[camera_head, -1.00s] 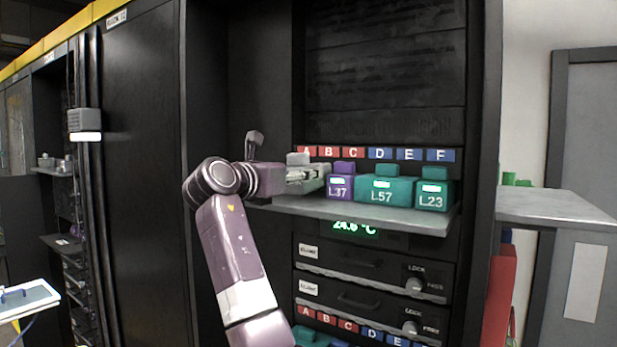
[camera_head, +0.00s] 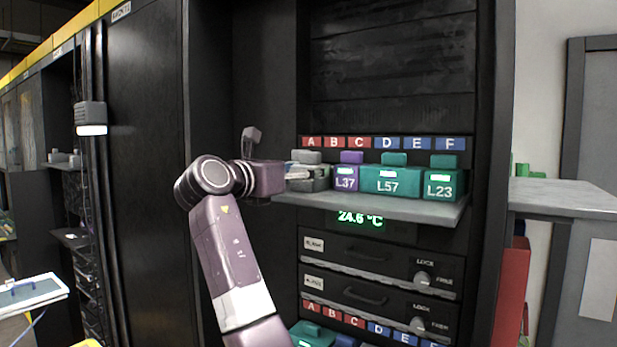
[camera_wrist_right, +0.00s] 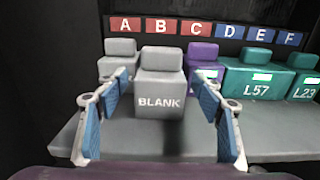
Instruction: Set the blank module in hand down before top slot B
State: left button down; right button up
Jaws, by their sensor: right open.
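The grey blank module (camera_wrist_right: 160,88), marked BLANK, stands upright on the shelf before label B (camera_wrist_right: 156,25), nearer to me than the row of modules. It also shows, partly covered, in the head view (camera_head: 318,180). My right gripper (camera_wrist_right: 161,84) is open, with one blue-padded finger on each side of the module and a visible gap on both sides. In the head view its fingers (camera_head: 298,172) reach in from the left at shelf height. My left gripper is not in view.
Another grey module (camera_wrist_right: 118,62) stands under A. To the right are purple L37 (camera_head: 345,176), green L57 (camera_head: 388,180) and green L23 (camera_head: 440,183). The shelf front edge (camera_head: 400,209) is bare. Drawers (camera_head: 365,252) lie below.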

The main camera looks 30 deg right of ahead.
jog(key=b+v, duration=0.4)
jog(key=v, duration=0.5)
jog(key=shift+a, duration=0.3)
